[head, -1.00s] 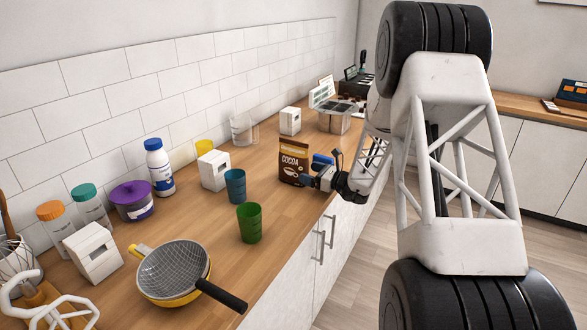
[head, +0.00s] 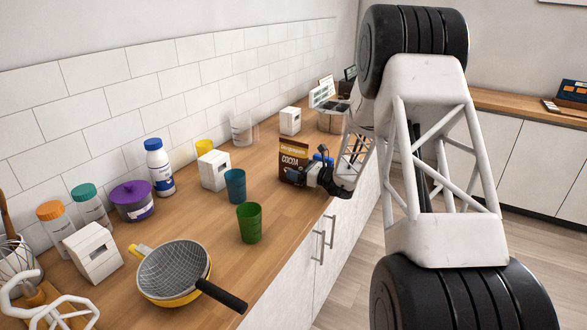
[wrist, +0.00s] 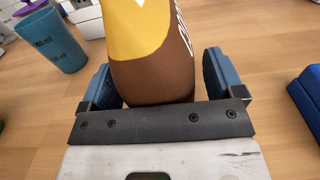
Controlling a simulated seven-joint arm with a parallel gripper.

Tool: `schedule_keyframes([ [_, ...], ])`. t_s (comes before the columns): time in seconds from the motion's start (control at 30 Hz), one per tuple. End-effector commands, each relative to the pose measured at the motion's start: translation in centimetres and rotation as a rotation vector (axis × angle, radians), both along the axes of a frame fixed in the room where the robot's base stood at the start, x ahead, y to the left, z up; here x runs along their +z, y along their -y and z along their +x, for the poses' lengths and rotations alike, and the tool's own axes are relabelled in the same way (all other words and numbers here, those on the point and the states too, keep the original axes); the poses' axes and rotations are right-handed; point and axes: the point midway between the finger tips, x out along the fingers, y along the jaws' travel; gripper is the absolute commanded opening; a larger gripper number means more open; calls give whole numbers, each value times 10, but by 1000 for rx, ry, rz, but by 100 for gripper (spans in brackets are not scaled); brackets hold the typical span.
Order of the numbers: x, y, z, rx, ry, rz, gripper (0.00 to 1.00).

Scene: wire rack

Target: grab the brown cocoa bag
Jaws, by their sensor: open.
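The brown cocoa bag (head: 292,158) stands upright on the wooden counter, with a yellow-gold upper part and white lettering. In the wrist view the bag (wrist: 150,75) sits between the two blue-padded fingers of my gripper (wrist: 165,82). The fingers are open, one on each side of the bag, and a gap shows at the right finger. In the head view my gripper (head: 308,176) is at the bag's right side and hides part of its lower right. The bag's top is cut off in the wrist view.
A blue cup (head: 235,186) and a green cup (head: 249,222) stand left of the bag. A white block-like box (head: 213,170) is behind the blue cup. A blue object (wrist: 307,92) lies right of my gripper. A pan with a mesh cover (head: 174,272) is at the front.

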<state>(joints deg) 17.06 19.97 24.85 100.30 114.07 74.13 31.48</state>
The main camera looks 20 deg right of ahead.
Motion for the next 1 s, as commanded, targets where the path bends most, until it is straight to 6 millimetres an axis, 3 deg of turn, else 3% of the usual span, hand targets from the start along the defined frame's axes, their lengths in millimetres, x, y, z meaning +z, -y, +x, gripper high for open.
schedule_keyframes([
  [0.33,0,0,0,0,0,0,86],
  [0.7,0,0,0,0,0,0,29],
  [1.0,1,0,0,0,1,-1,28],
])
